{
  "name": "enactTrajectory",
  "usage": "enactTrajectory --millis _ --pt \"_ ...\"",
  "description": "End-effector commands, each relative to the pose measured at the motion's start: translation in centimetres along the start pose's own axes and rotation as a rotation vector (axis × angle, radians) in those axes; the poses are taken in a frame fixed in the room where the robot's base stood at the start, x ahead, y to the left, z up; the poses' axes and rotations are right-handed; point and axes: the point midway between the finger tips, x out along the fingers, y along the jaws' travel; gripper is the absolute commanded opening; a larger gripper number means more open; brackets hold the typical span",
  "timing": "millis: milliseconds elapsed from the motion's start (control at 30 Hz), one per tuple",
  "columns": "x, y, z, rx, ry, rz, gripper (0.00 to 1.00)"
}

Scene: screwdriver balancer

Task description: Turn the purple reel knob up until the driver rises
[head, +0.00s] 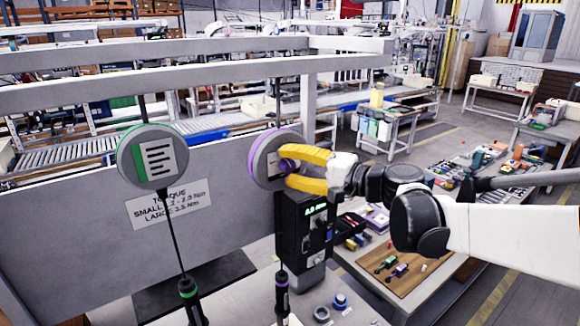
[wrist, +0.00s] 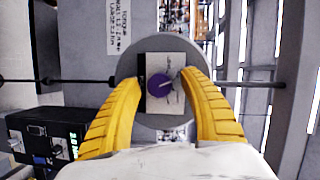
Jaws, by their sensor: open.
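The purple reel (head: 262,160) is a grey disc with a purple rim, hanging from the overhead beam. Its purple knob (wrist: 160,87) sits on a pale square plate at the reel's centre and has a light pointer line. My gripper (head: 283,168) has yellow fingers and is open at the reel's face. The driver (head: 282,295) with a purple band hangs upright on a cord below the reel.
A green-rimmed reel (head: 152,156) hangs to the left with a green-banded driver (head: 190,298) below it. A black box with a green display (head: 303,228) stands just right of the purple driver's cord. A torque label (head: 168,204) is on the grey panel.

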Motion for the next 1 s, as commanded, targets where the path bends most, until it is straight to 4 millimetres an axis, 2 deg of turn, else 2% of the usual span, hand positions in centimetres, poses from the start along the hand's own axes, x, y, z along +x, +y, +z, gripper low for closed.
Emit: enactTrajectory --millis 167,400,600,767,1000 --pt "-1.7 0.0 -0.1 0.0 0.003 0.001 0.51" --pt "-7.0 0.0 -0.1 0.0 0.005 0.001 0.51" --pt "-10.6 0.0 -0.1 0.001 0.003 0.0 0.51" --pt "-11.8 0.0 0.0 0.0 0.001 0.0 0.51" --pt "-11.9 0.0 0.0 0.0 -0.001 0.0 0.51"
